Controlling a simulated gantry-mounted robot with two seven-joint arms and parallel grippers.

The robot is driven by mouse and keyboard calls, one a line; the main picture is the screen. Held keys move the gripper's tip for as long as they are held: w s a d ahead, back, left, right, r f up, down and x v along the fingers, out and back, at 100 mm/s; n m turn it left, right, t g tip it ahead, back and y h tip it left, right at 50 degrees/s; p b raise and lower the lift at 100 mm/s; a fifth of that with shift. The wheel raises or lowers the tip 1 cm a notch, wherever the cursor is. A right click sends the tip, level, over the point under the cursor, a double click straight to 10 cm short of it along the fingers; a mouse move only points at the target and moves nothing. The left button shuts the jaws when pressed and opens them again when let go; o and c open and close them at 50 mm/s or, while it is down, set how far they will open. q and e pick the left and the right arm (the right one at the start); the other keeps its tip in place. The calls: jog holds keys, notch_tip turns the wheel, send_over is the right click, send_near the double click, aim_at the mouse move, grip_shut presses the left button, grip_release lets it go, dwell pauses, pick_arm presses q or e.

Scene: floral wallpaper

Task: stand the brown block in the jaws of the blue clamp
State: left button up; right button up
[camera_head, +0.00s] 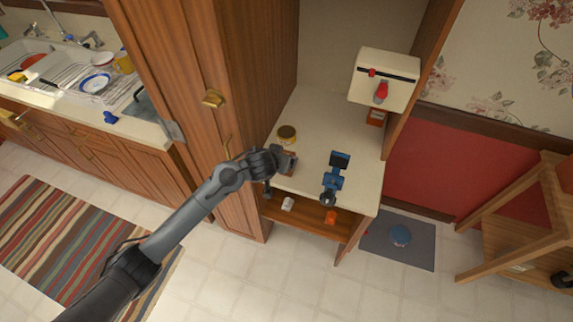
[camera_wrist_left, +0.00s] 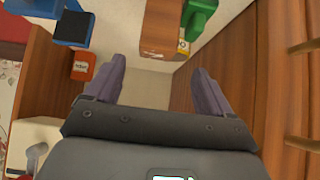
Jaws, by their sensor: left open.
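My left gripper (camera_head: 289,162) is over the left part of the cream counter, and its two fingers (camera_wrist_left: 155,78) stand apart in the wrist view. The brown block (camera_wrist_left: 161,28) lies ahead of the fingertips, roughly in line with the gap between them; in the head view it (camera_head: 291,170) is mostly hidden by the gripper. I cannot tell whether the fingers touch it. The blue clamp (camera_head: 334,181) with dark ends stands to the right of the gripper near the counter's front; part of it (camera_wrist_left: 58,18) shows at the wrist view's top left. My right gripper is not in view.
A yellow jar with a dark lid (camera_head: 287,134) stands behind the gripper. A green object (camera_wrist_left: 200,16) is beside the block. A red box (camera_head: 376,117) and a white appliance (camera_head: 385,80) are at the back right. Wooden side walls flank the counter (camera_head: 322,125), whose middle is clear.

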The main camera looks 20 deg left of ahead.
pick_arm(q)
jog(key=shift+d+b+x, duration=0.15)
jog(key=shift+b+x, duration=0.15)
jog(key=shift+x, duration=1.45)
jog(key=shift+d+b+x, duration=0.1)
jog(key=shift+b+x, duration=0.2)
jog(key=shift+x, duration=1.4)
jog(key=shift+c, duration=0.2)
jog(key=c, duration=1.2)
jog(key=shift+o, duration=0.2)
jog(key=shift+r, duration=0.1)
